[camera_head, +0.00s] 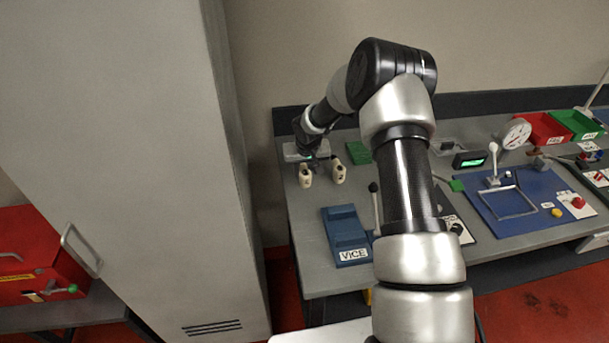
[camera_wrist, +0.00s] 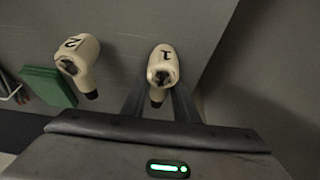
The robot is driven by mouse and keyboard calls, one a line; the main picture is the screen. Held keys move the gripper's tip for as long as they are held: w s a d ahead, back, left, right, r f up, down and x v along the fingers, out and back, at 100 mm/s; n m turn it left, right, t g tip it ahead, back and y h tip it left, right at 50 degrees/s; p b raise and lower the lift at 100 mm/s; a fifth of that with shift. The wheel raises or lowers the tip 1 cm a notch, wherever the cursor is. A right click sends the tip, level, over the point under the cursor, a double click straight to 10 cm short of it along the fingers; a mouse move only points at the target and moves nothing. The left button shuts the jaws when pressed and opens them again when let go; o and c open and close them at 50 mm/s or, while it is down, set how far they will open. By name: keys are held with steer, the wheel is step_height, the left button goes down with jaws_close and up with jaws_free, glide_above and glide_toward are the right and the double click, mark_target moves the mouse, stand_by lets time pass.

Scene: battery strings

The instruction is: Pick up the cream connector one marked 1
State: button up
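The cream connector marked 1 (camera_wrist: 163,62) stands on the grey bench top in the wrist view, its dark "1" facing up. In the head view it is the left of two cream connectors (camera_head: 305,177), close below my gripper (camera_head: 309,158). In the wrist view my gripper (camera_wrist: 160,105) is open, with one dark finger on each side of the connector's lower end. I cannot tell whether either finger touches it. The cream connector marked 2 (camera_wrist: 78,60) stands to the left in the wrist view, clear of the fingers; it also shows in the head view (camera_head: 338,172).
A green block (camera_wrist: 48,86) lies beyond connector 2; the head view shows it too (camera_head: 358,152). A blue vice (camera_head: 345,232) stands nearer the bench front. The bench edge runs close to connector 1, beside a tall grey cabinet (camera_head: 130,150).

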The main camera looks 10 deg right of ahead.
steer(key=c, duration=0.3)
steer(key=shift+r, duration=0.15)
